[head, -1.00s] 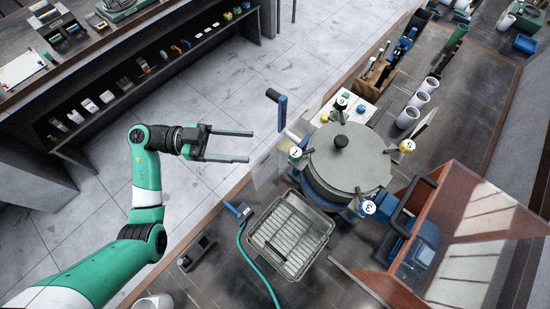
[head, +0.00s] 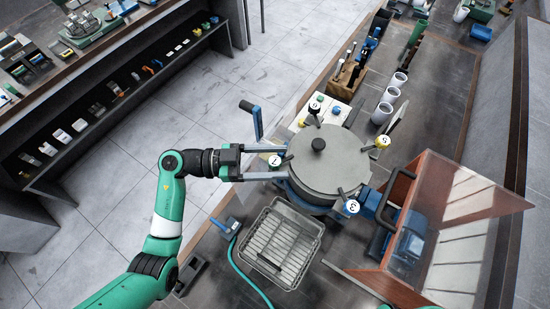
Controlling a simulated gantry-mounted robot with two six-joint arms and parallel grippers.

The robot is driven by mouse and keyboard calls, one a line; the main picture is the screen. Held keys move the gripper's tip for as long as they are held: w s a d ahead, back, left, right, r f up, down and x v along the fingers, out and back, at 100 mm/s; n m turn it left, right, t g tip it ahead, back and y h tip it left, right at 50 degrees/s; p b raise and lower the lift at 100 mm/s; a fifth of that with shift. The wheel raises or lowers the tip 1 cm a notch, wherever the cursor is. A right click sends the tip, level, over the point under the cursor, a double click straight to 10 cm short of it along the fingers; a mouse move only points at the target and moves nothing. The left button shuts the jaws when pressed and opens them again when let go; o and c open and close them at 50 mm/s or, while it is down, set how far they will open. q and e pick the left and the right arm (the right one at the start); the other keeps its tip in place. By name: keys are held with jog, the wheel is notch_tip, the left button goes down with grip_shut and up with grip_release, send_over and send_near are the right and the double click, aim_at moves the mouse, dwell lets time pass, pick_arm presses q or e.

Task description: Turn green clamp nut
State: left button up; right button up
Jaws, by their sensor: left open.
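The green clamp nut (head: 275,161) carries a white disc marked 7 and sits at the left rim of the round grey vessel lid (head: 335,158). My left gripper (head: 283,163) comes in from the left with its two long fingers apart. In the picture one finger passes above the nut and the other below it, with the nut between them. I cannot tell whether either finger touches it or whether they are level with it. The lid has a black central knob (head: 318,144). My right gripper is not in view.
Other clamp nuts sit around the lid: yellow (head: 382,142), blue (head: 351,206) and one at the back (head: 315,107). A blue-handled lever (head: 257,122) stands behind my fingers. A wire basket tray (head: 278,246) lies in front, and an orange-framed clear hood (head: 455,225) stands right.

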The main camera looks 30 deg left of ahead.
pick_arm(q)
grip_shut()
dwell(0.3)
jog(key=shift+w+m+g+h, duration=0.1)
jog(key=shift+m+g+h, duration=0.4)
jog(key=shift+m+g, duration=0.5)
jog(key=shift+f+g, duration=0.1)
jog(key=shift+g, duration=0.7)
jog(key=shift+m+g+h+b, duration=0.35)
jog(key=shift+m+g+h, duration=0.05)
jog(key=shift+m+g, duration=0.2)
grip_release()
